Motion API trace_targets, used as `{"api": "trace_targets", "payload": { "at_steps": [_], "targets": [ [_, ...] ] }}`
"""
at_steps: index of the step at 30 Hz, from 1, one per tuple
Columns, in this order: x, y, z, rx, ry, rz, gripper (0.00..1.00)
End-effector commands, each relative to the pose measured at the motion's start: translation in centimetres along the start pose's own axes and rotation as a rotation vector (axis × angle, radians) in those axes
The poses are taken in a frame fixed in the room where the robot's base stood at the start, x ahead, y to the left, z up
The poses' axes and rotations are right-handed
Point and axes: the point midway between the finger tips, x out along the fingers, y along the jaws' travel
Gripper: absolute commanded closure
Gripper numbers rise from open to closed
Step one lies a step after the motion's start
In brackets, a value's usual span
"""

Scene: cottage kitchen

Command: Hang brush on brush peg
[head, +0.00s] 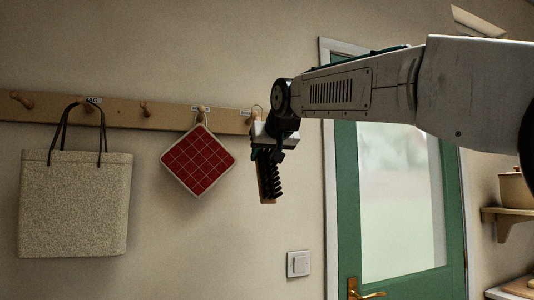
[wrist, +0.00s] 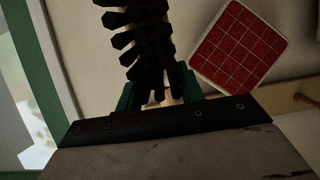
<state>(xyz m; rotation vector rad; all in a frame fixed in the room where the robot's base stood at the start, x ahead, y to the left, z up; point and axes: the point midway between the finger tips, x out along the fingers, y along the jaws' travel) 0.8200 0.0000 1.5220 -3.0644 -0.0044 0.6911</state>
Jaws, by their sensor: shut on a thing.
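My gripper (head: 267,150) is at the right end of the wooden peg rail (head: 125,116) in the head view. It is shut on the brush (head: 270,185), which hangs down below the jaws with its dark bristles to the right. A small loop shows above the gripper, in front of the rail's right end. The brush peg there is hidden by my gripper, so I cannot tell whether the loop is around it. In the wrist view the brush (wrist: 147,45) extends up from between the green fingers (wrist: 157,92).
A red checked potholder (head: 198,160) hangs just left of the brush. A woven bag (head: 75,205) hangs further left, with a bare peg (head: 145,108) between them. A green door (head: 345,210) is at right, and a light switch (head: 299,264) is below.

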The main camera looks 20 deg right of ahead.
Motion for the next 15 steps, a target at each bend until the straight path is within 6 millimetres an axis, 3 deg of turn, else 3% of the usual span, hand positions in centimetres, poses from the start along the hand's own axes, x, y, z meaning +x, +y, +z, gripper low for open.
{"api": "trace_targets", "payload": {
  "at_steps": [15],
  "targets": [
    [3.0, 0.0, -1.2, 0.0, 0.0, 0.0, 0.89]
  ]
}}
